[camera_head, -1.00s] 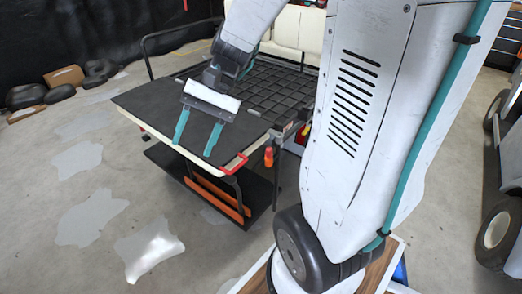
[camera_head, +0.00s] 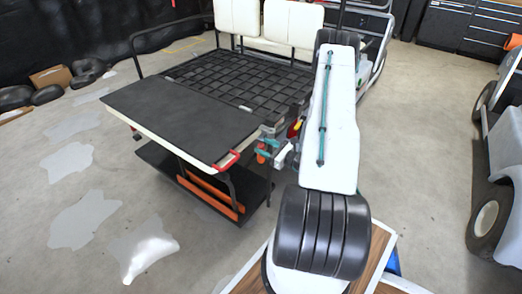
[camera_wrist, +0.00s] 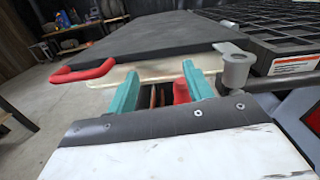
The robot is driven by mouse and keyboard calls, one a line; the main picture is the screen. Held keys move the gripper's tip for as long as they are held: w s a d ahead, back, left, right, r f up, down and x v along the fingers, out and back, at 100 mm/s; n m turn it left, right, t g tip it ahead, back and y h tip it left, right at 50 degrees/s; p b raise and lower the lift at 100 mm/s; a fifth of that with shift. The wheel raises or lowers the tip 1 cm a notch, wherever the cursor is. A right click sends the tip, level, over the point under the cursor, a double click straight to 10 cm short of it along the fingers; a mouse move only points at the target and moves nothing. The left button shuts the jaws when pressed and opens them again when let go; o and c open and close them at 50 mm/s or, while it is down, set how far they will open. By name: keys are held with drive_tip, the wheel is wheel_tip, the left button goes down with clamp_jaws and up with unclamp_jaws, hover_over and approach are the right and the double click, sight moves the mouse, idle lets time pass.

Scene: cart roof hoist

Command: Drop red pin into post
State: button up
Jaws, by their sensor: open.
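The red pin (camera_wrist: 181,91) appears in the wrist view as a red upright piece, close beside the right finger and partly hidden by my gripper. In the head view it is an orange-red piece (camera_head: 261,155) just below the cart's corner. My gripper (camera_wrist: 160,74) is open, its two teal fingers pointing toward the cart's edge. The pin shows between them, nearer the right one; I cannot tell if they touch. In the head view my gripper (camera_head: 266,148) is small and partly hidden by my arm. A grey cylindrical post (camera_wrist: 236,70) stands right of the fingers.
A black deck panel (camera_head: 180,115) with a red handle (camera_head: 228,161) lies left of my gripper. A black grid bed (camera_head: 240,80) and white seats (camera_head: 290,23) are behind. Another cart (camera_head: 505,150) stands at right.

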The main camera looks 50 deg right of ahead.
sight(261, 147)
wheel_tip(261, 147, down, 5)
drive_tip(key=s+d+m+h, duration=0.2)
drive_tip(key=d+m+h, duration=0.1)
drive_tip(key=w, duration=0.5)
drive_tip(key=shift+w+a+r, duration=0.2)
drive_tip(key=shift+a+r, duration=0.05)
drive_tip(key=shift+a, duration=0.1)
drive_tip(key=shift+w+d, duration=0.1)
drive_tip(key=shift+w, duration=0.5)
drive_tip(key=c, duration=1.1)
